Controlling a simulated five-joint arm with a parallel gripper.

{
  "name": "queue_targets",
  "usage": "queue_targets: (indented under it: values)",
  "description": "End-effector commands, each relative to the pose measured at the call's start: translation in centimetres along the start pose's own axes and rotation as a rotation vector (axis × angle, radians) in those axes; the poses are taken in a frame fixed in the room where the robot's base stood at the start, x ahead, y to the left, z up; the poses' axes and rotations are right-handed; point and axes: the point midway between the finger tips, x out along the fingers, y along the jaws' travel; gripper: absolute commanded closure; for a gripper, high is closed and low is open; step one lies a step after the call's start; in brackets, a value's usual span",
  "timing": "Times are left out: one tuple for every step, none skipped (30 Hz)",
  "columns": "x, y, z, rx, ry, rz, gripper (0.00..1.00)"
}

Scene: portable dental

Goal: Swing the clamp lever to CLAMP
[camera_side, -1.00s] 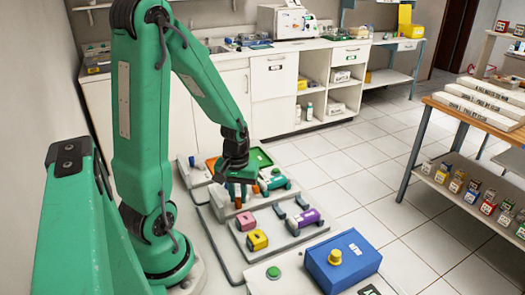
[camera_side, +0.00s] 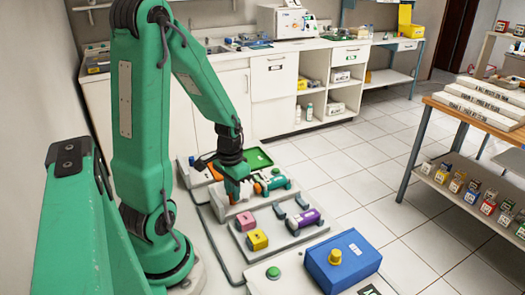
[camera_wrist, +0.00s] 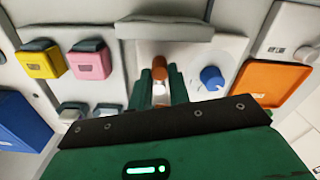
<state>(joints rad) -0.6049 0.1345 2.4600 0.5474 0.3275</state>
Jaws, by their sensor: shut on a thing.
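The clamp lever shows in the wrist view as an orange-brown upright handle (camera_wrist: 160,70) on a pale plate. My gripper (camera_wrist: 161,82) has its two green fingers on either side of the handle and is shut on it. In the side view my gripper (camera_side: 236,196) points down at the fixture on the grey board, and its fingers largely hide the lever there. I cannot read any CLAMP marking, and the lever's angle is hard to judge.
A blue knob (camera_wrist: 212,78) sits close beside the lever. A teal cylinder (camera_side: 275,183), a pink block (camera_side: 245,221), a yellow block (camera_side: 258,240) and a purple cylinder (camera_side: 304,219) stand nearby. A blue box (camera_side: 350,268) is at the front.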

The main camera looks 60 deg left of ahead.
Motion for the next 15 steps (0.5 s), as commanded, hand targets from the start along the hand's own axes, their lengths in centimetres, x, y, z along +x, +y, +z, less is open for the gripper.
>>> queue_targets:
  values:
    - [0.0,-0.2,-0.1,0.043,0.002,-0.001,1.00]
    - [0.0,-0.3,-0.2,0.071,0.002,-0.001,1.00]
    - [0.0,-0.5,-0.2,0.107,0.002,-0.001,1.00]
    - [0.0,-0.6,-0.3,0.136,0.002,-0.001,1.00]
    - [0.0,-0.6,-0.3,0.164,0.002,-0.001,1.00]
    - [0.0,-0.8,-0.4,0.201,0.002,-0.001,1.00]
    - [0.0,-0.8,-0.4,0.229,0.002,-0.001,1.00]
    - [0.0,-0.9,-0.5,0.256,0.002,-0.001,1.00]
    - [0.0,-1.1,-0.6,0.291,0.002,-0.001,1.00]
    - [0.0,-1.1,-0.6,0.317,0.002,-0.001,1.00]
    - [0.0,-1.2,-0.7,0.341,0.002,-0.001,1.00]
    - [0.0,-1.3,-0.8,0.373,0.002,-0.001,1.00]
    - [0.0,-1.4,-0.8,0.396,0.003,-0.002,1.00]
    - [0.0,-1.4,-0.9,0.417,0.003,-0.002,1.00]
    - [0.0,-1.5,-0.9,0.444,0.003,-0.002,1.00]
